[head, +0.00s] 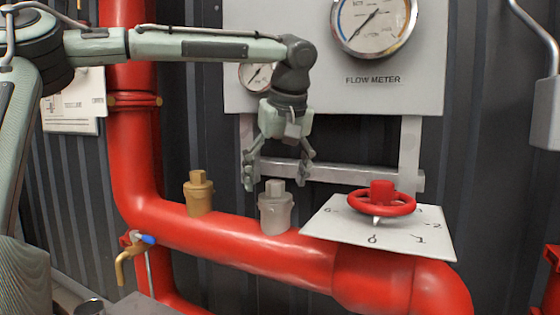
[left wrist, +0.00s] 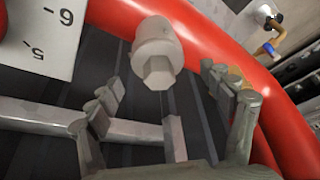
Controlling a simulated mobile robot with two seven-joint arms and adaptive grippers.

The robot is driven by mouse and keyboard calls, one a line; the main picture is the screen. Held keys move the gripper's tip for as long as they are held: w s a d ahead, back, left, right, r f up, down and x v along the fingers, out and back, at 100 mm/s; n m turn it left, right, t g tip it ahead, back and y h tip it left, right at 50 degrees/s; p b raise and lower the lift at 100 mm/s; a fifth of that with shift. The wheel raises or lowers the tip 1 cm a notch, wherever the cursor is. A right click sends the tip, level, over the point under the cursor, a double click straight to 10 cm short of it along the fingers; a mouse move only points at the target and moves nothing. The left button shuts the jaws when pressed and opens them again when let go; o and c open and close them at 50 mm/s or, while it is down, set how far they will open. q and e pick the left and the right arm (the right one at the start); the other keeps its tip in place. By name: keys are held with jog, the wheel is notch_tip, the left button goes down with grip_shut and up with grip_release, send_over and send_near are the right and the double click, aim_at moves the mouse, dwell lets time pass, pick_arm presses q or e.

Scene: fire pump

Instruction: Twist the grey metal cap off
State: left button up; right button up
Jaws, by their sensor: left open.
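The grey metal cap (head: 276,207) stands upright on top of the red horizontal pipe in the head view, with a square-sided knob on its top. It also shows in the left wrist view (left wrist: 158,55), seen from above, upper middle. My left gripper (head: 275,186) is open and points down, its fingers spread to either side just above and behind the cap, apart from it. In the left wrist view the fingers (left wrist: 165,90) are spread wide and empty, below the cap in the picture. My right gripper is not in view.
A brass cap (head: 199,195) stands left of the grey cap. A red handwheel (head: 381,200) sits over a white numbered plate (head: 425,238) at the right. A gauge panel (head: 290,90) and its metal frame (head: 345,174) are behind. A blue-handled brass tap (head: 128,259) is at lower left.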

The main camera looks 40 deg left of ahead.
pick_arm(q)
jog(key=shift+x, duration=0.9)
jog(key=shift+r, duration=0.1)
jog(key=c, duration=1.4)
jog(key=n, duration=0.2)
jog(key=n+g, duration=0.1)
jog(key=n, duration=0.1)
jog(key=shift+w+g+y, duration=0.1)
jog(key=shift+g+y, duration=0.2)
jog(key=shift+n+g, duration=0.4)
jog(key=shift+n, duration=0.7)
jog(key=shift+n, duration=0.4)
jog(key=n+g, duration=0.1)
jog(key=n, duration=0.2)
jog(key=shift+g, duration=0.3)
jog(key=shift+n+g+h, duration=0.3)
jog(key=shift+n+h, duration=0.2)
jog(key=shift+n, duration=0.8)
